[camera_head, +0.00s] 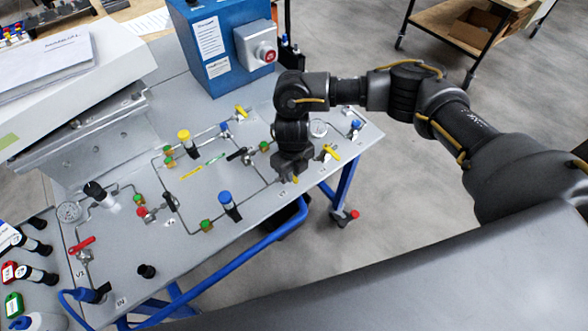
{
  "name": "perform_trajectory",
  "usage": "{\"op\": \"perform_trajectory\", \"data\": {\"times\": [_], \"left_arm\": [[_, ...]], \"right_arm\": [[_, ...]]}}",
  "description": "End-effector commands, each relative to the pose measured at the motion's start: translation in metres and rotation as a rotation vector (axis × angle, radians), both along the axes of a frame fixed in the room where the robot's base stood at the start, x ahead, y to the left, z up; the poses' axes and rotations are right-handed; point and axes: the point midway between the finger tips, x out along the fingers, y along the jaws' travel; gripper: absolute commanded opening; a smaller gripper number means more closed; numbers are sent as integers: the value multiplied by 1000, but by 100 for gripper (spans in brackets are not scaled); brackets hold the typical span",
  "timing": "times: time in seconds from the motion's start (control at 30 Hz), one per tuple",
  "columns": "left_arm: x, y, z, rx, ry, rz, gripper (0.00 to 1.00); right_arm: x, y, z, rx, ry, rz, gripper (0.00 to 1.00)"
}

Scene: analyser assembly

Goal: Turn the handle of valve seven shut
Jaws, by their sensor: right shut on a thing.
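My right gripper (286,172) points down at the front right part of the grey panel table (262,203). It is shut on a yellow valve handle (295,179), of which only a small bit shows by the fingertips. The fingers and wrist hide the rest of that handle and its valve body. I cannot read a number seven on any label. Other valve handles show on the panel: a yellow one (331,152) just right of the gripper, a black one (237,154) to its left, and a red one (82,244) at the far left. My left gripper is out of view.
Thin pipes, fittings and a gauge (69,211) stand on the panel. A blue cylinder (229,205) and a yellow-capped one (188,143) rise left of the gripper. A blue box (215,50) with a red button stands behind. Open floor lies to the right.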

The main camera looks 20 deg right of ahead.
Motion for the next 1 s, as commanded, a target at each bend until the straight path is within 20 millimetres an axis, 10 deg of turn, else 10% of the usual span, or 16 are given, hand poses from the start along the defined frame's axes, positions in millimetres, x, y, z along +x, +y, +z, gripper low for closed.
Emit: {"op": "perform_trajectory", "data": {"times": [0.53, 0.7, 1.0], "left_arm": [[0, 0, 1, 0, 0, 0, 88], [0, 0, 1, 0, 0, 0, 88], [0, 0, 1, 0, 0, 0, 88]], "right_arm": [[1, 1, 1, 2, -2, -27, 0], [0, 1, 1, 2, -1, -26, 34], [0, 1, 1, 0, -1, -25, 36]]}}
